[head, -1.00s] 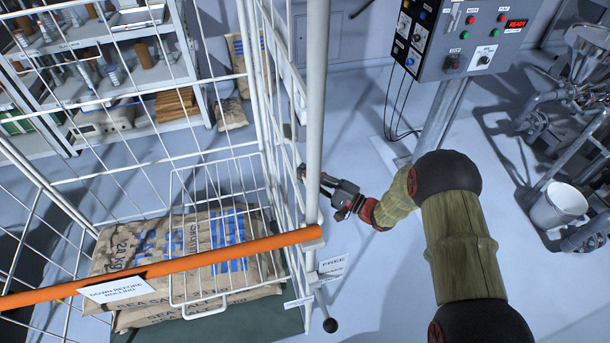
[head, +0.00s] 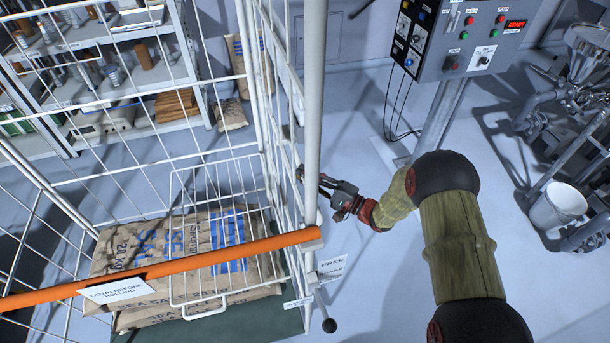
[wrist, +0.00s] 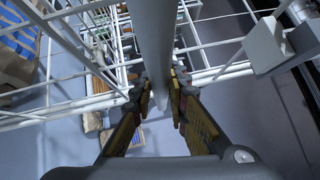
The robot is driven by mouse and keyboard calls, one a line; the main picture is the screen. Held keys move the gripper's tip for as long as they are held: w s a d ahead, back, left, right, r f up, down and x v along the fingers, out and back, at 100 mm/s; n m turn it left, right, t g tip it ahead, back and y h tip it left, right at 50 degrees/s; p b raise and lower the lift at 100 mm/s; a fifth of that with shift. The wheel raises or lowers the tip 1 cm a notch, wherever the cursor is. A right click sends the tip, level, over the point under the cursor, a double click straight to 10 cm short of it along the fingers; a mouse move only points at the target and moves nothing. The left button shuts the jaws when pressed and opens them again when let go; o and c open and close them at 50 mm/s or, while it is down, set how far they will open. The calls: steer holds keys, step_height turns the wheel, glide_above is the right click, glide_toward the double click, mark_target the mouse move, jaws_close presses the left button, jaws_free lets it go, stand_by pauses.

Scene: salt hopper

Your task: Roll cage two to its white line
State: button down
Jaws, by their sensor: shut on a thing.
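The white wire roll cage (head: 312,120) fills the left half of the head view. Sea salt sacks (head: 215,240) lie stacked inside it on a dark green base. An orange bar (head: 160,266) crosses its front, with a sign reading "down before rolling" (head: 118,290). A small lever with a black knob (head: 329,325) sits at the lower right post, near a tag reading "free" (head: 332,265). My gripper (head: 325,185) is at the cage's right side. In the wrist view its fingers (wrist: 162,92) close around an upright cage post (wrist: 156,40). The white line is not in view.
A control box (head: 462,35) reading "ready" stands on a post at the upper right. A metal machine and white bucket (head: 558,205) are at the right. Shelving (head: 110,85) and paper sacks stand behind the cage. Floor between cage and post is clear.

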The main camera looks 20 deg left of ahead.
steer(key=shift+s+a+p, duration=0.35)
steer(key=shift+s+a, duration=0.05)
steer(key=shift+a, duration=0.05)
steer(key=shift+s+a+f, duration=0.15)
steer(key=shift+s+a, duration=0.05)
steer(key=shift+a, duration=0.2)
steer(key=c, duration=2.1)
jaws_free()
steer(key=shift+c, duration=0.2)
steer(key=o, duration=0.4)
steer(key=shift+w+d, duration=0.1)
steer(key=shift+d, duration=0.1)
steer(key=v, duration=1.2)
steer(key=shift+w, duration=0.1)
